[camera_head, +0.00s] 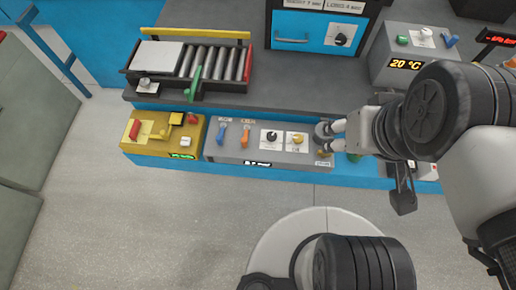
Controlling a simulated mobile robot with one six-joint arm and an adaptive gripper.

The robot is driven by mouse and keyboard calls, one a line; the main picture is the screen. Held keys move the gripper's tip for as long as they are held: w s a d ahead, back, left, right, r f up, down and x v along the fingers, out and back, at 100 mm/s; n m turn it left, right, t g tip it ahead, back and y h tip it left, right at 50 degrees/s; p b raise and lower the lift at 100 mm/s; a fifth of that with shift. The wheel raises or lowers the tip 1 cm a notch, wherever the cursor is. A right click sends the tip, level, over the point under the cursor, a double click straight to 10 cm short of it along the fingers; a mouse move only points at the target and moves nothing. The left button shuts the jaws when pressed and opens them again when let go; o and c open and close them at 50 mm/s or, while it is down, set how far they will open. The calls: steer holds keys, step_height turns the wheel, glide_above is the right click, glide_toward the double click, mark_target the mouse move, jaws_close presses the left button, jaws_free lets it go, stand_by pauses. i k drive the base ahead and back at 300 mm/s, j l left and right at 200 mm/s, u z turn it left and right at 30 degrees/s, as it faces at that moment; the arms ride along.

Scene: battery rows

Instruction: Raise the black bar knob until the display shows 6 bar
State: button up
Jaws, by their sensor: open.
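The black knob (272,136) sits on a white label plate on the sloping grey panel (222,155) at the front of the bench. A small dark display (257,163) is on the panel's front edge, with light characters too small to read. My gripper (334,136) is open at the panel's right end, its pale fingertips pointing left. It is apart from the black knob, to its right. A round grey part (322,130) lies at the fingertips; I cannot tell whether they touch it.
A yellow-pointer knob (297,139) is between the black knob and my gripper. A yellow box (150,131) adjoins the panel. A roller conveyor (215,63) and a 20 °C box (385,72) stand behind.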

mark_target(272, 137)
steer(key=k+j+u, duration=0.2)
steer(key=k, duration=0.2)
steer(key=k+j+u, duration=0.1)
steer(key=k+u, duration=0.15)
steer(key=k, duration=0.15)
steer(key=i+j, duration=0.95)
steer(key=i+z, duration=0.05)
